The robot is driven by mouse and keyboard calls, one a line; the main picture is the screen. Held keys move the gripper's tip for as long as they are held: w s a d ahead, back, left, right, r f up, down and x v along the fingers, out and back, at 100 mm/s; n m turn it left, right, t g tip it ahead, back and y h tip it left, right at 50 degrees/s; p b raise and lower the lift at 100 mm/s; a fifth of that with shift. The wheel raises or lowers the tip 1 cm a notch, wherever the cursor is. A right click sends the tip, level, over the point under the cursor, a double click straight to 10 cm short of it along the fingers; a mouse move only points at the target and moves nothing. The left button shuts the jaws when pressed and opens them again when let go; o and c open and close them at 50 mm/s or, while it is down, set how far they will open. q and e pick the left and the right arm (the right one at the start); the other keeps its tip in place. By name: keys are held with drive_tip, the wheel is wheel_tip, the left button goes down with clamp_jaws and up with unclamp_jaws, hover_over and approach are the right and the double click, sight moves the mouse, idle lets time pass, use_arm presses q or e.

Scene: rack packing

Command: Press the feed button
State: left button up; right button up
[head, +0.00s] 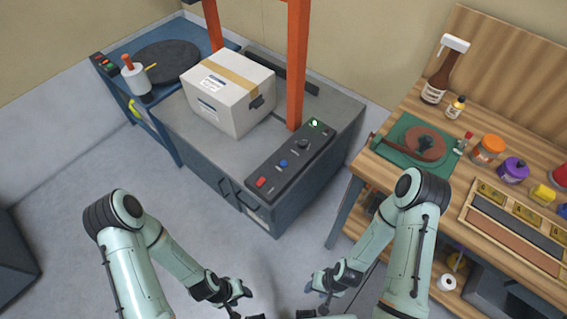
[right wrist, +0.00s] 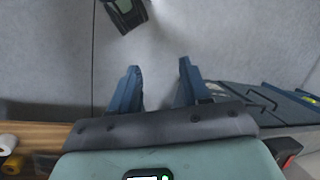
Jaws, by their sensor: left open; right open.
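A dark control panel (head: 291,158) lies along the front right edge of the grey machine (head: 329,153). It carries a red button (head: 261,183), a blue button (head: 283,164), a black knob (head: 302,144) and a green-lit button (head: 315,123). No label is legible, so I cannot tell which is the feed button. My left gripper (head: 240,295) is open, low in the head view, well apart from the panel. My right gripper (head: 320,287) is also low there. In the right wrist view its open fingers (right wrist: 159,66) have nothing between them.
A taped white box (head: 228,93) sits on the machine beside an orange post (head: 297,65). A blue stand with a dark turntable (head: 167,62) is at the left. A wooden workbench (head: 377,165) with bottles, jars and a tray stands at the right. The floor in front is clear.

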clamp_jaws()
idle(1.4)
